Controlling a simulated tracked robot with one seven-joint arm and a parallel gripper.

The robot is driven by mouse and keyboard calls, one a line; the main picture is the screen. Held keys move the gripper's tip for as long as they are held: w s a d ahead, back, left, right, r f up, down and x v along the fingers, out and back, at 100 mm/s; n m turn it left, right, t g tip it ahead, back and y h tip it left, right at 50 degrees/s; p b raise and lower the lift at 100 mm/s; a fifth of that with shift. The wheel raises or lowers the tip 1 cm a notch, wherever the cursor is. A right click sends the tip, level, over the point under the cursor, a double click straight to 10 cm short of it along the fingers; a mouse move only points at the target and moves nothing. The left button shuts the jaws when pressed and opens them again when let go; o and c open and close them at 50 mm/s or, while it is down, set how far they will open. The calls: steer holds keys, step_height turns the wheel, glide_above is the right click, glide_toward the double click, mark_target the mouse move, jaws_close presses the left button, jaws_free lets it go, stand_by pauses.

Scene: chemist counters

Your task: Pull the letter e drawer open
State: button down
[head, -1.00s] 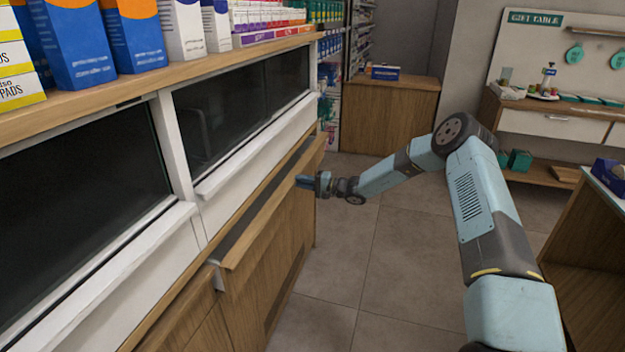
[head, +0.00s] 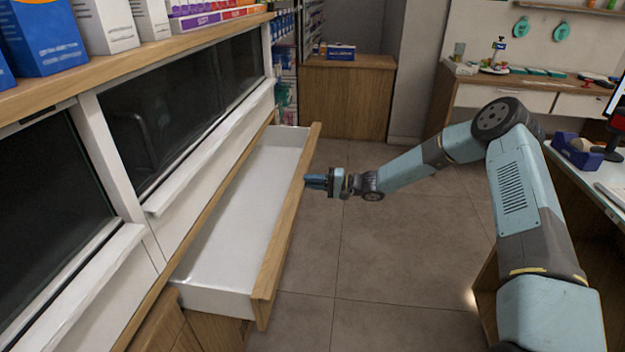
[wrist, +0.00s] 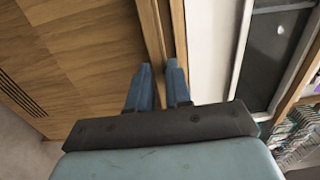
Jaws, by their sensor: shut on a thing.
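The drawer (head: 232,215) stands well out from the counter in the head view, with a white, empty-looking inside and a wooden front (head: 284,232). No letter shows on it from this side. My gripper (head: 308,181) is at the outer side of the drawer front, toward its far end. In the wrist view, my gripper's two blue fingers (wrist: 158,70) are at the wooden edge of the drawer front (wrist: 152,35), shut on it. The exact contact is partly hidden by the fingers.
The counter (head: 75,95) with boxes on top runs along the left. A wooden cabinet (head: 345,100) stands at the back. A desk (head: 600,185) with a blue tape dispenser is at the right. The tiled floor (head: 385,265) between is clear.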

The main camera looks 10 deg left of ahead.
steer(key=shift+w+d+f, duration=0.2)
steer(key=shift+w+d, duration=0.05)
steer(key=shift+d, duration=0.15)
steer(key=c, duration=1.4)
jaws_free()
steer(key=shift+w+d, duration=0.1)
steer(key=shift+w, duration=0.05)
steer(key=o, duration=0.3)
steer(key=shift+s+a, duration=0.2)
steer(key=shift+o, duration=0.2)
steer(key=d, duration=1.4)
steer(key=shift+w, duration=0.35)
steer(key=shift+a, duration=0.1)
